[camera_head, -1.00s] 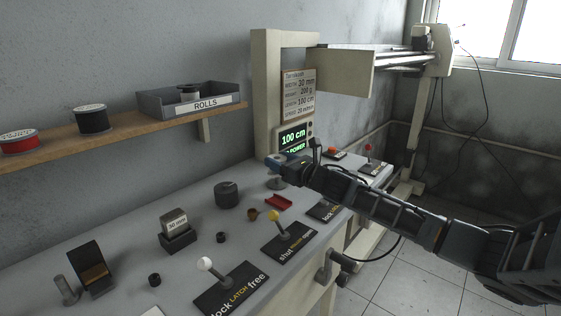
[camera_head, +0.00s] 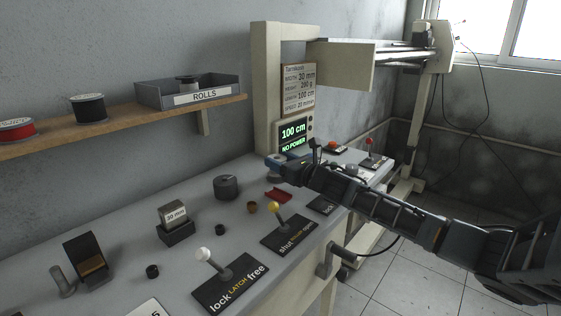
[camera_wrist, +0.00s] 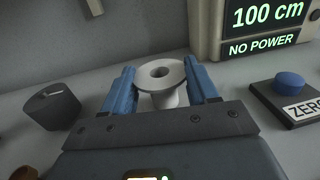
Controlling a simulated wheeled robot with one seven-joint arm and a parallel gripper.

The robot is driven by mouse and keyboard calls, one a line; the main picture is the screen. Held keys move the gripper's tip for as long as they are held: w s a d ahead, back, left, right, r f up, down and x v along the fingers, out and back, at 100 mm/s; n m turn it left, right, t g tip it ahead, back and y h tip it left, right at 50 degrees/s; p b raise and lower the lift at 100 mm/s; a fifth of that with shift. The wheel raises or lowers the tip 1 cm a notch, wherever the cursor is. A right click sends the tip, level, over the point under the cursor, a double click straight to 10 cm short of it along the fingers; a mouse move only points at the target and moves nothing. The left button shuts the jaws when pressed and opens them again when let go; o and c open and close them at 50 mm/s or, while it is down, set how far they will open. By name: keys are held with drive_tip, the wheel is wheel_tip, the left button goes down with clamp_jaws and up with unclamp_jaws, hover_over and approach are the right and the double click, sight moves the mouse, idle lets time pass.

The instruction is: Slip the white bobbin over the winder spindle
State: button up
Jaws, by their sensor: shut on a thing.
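The white bobbin (camera_wrist: 165,97) is upright between the two blue fingers of my gripper (camera_wrist: 158,82) in the wrist view. Its top flange and dark centre hole face the camera. My gripper is shut on it. In the head view my gripper (camera_head: 274,161) is low over the far end of the bench, in front of the display. The bobbin is mostly hidden there by the gripper. I cannot make out the winder spindle, or whether the bobbin is around it.
A dark round knob (camera_head: 227,187) stands left of my gripper. The display (camera_head: 293,135) reads 100 cm and NO POWER. A blue ZERO button (camera_wrist: 289,83) is close on the right.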

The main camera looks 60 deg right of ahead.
drive_tip(key=shift+f+b, duration=0.6)
drive_tip(key=shift+f, duration=0.25)
